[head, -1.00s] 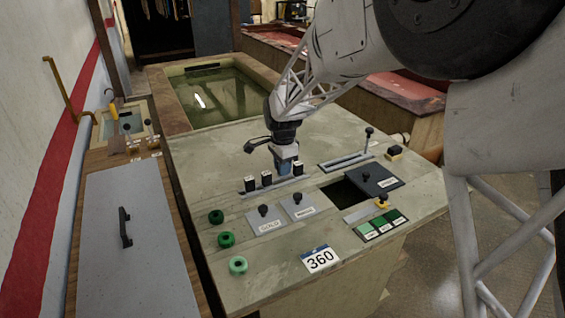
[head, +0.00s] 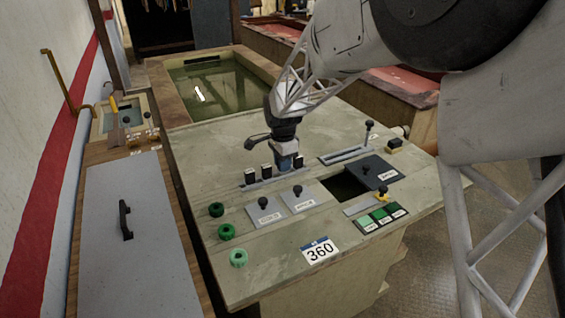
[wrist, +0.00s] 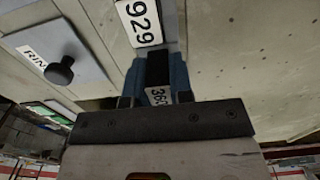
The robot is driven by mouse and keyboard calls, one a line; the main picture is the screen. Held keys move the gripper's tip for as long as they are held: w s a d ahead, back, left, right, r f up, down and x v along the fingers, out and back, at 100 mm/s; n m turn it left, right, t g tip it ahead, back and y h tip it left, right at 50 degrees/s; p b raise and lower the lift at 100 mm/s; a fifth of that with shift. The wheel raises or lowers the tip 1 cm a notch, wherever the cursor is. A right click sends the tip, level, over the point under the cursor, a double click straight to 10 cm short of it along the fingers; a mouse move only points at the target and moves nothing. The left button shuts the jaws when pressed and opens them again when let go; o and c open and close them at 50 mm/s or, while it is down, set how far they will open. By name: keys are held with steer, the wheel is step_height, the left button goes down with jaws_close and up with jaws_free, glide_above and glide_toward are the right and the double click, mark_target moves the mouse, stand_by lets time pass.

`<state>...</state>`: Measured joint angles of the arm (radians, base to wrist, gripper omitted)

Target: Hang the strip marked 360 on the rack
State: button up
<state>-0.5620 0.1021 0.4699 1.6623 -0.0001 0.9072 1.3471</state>
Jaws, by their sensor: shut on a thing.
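My gripper (head: 287,164) points down at the slotted rail (head: 262,183) on the counter. Its blue fingers show in the wrist view (wrist: 158,78), shut on a black grip piece. A white label reading 360, partly cut off, shows between the fingers, on the strip marked 360 (wrist: 157,96). Whether the strip is clear of the rail I cannot tell. A large 360 card (head: 319,251) is at the counter's front edge.
Grey plates with black knobs (head: 264,204), green knobs (head: 226,231) and a dark square opening (head: 343,187) are near the rail. A lever in a slot (head: 368,130) stands to the right. A basin of greenish liquid (head: 222,88) lies behind. The counter between is mostly bare.

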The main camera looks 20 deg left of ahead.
steer(key=shift+f, duration=0.6)
stand_by(0.7)
steer(key=o, duration=0.9)
steer(key=shift+r, duration=0.15)
steer(key=shift+r, duration=3.35)
steer(key=shift+d, duration=0.1)
